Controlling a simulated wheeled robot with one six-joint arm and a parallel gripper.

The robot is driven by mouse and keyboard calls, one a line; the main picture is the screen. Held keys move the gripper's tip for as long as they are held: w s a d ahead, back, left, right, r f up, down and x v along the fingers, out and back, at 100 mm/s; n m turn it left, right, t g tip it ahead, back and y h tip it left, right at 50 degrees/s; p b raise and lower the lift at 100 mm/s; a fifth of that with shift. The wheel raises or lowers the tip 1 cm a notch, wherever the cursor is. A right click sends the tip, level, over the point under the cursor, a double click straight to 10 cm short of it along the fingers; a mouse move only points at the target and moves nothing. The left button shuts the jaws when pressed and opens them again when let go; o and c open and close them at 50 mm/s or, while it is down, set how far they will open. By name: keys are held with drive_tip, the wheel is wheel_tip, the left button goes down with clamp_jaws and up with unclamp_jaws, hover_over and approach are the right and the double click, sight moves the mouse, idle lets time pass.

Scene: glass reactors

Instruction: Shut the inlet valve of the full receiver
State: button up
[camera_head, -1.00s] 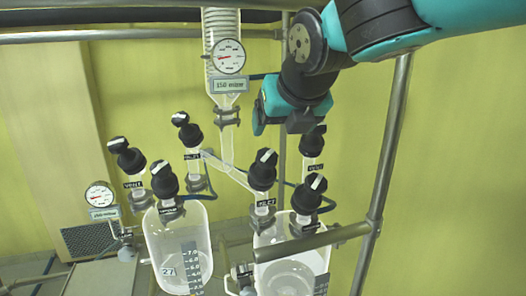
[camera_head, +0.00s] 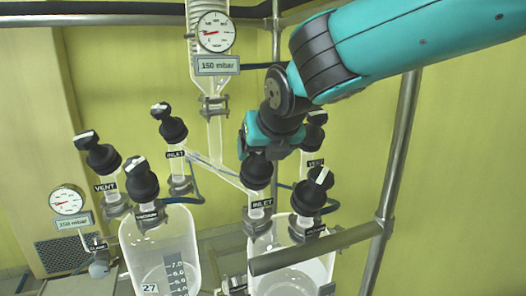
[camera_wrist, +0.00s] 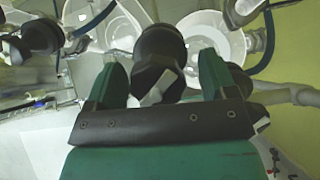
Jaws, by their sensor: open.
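The right receiver (camera_head: 288,252) is a clear glass vessel, and the left receiver (camera_head: 160,250) has a level scale and the tag 27. Liquid shows low in both; I cannot tell which is full. The right inlet valve (camera_head: 257,172) has a black knob above an INLET label. My gripper (camera_head: 262,150) is over this knob and hides its top. In the wrist view my gripper (camera_wrist: 162,72) is open, with one finger on each side of a black knob (camera_wrist: 160,45) with a white bar. I cannot tell whether the fingers touch it.
The left inlet valve (camera_head: 170,128), a vent valve (camera_head: 102,155) and vacuum valves (camera_head: 140,182) (camera_head: 312,195) stand close by. A metal rail (camera_head: 315,248) crosses in front of the right receiver. A gauge (camera_head: 215,32) reads above a 150 mbar label. An upright post (camera_head: 392,165) stands right.

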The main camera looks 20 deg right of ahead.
drive_tip(key=shift+a, duration=0.1)
drive_tip(key=shift+c, duration=0.8)
drive_tip(key=shift+a, duration=0.1)
drive_tip(key=c, duration=0.7)
drive_tip(key=shift+d, duration=0.3)
drive_tip(key=shift+c, duration=0.3)
drive_tip(key=shift+a, duration=0.25)
drive_tip(key=shift+m, duration=0.4)
